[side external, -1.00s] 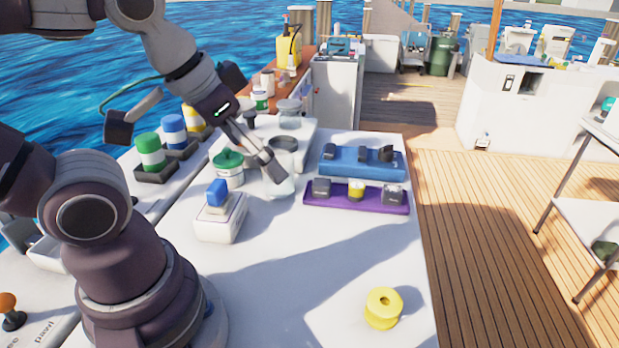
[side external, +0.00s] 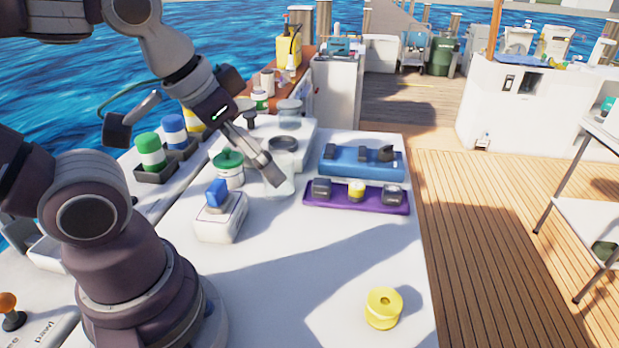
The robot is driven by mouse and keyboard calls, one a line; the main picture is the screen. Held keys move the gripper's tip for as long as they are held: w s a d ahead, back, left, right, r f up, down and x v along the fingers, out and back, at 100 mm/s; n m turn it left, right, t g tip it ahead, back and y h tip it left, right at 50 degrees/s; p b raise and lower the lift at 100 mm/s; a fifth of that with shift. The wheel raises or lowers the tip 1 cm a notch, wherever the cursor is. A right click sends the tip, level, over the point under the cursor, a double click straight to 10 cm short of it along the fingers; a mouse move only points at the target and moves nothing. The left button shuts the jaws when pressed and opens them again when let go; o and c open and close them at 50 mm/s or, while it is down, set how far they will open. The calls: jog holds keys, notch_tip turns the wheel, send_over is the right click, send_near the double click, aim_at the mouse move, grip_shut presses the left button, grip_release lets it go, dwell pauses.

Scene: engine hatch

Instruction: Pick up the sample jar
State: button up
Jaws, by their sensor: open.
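A clear jar with a dark grey rim or lid (side external: 284,144) stands on the white worktop, and its see-through body (side external: 286,183) is partly hidden by my fingers. I take it for the sample jar. My gripper (side external: 268,173) reaches down from the upper left and is open, with its fingertips in front of or against the jar's body. I cannot tell whether they touch it or whether the jar is between them. A white jar with a green lid (side external: 229,168) stands just left of the fingers.
A white box with a blue top (side external: 220,216) is to the lower left. A blue tray (side external: 340,166) and a purple tray (side external: 330,200) with small parts lie to the right. A yellow spool (side external: 383,308) stands near the front right. The front middle of the worktop is clear.

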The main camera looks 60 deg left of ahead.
jog(key=shift+c, duration=0.2)
jog(key=n+g+y, duration=0.4)
jog(key=n, duration=0.9)
send_over(230, 167)
notch_tip(230, 167, down, 11)
jog(key=x, duration=0.6)
jog(key=a+x, duration=0.1)
jog(key=x, duration=0.3)
jog(key=shift+r, duration=0.1)
jog(key=c, duration=1.2)
jog(key=shift+r, duration=0.1)
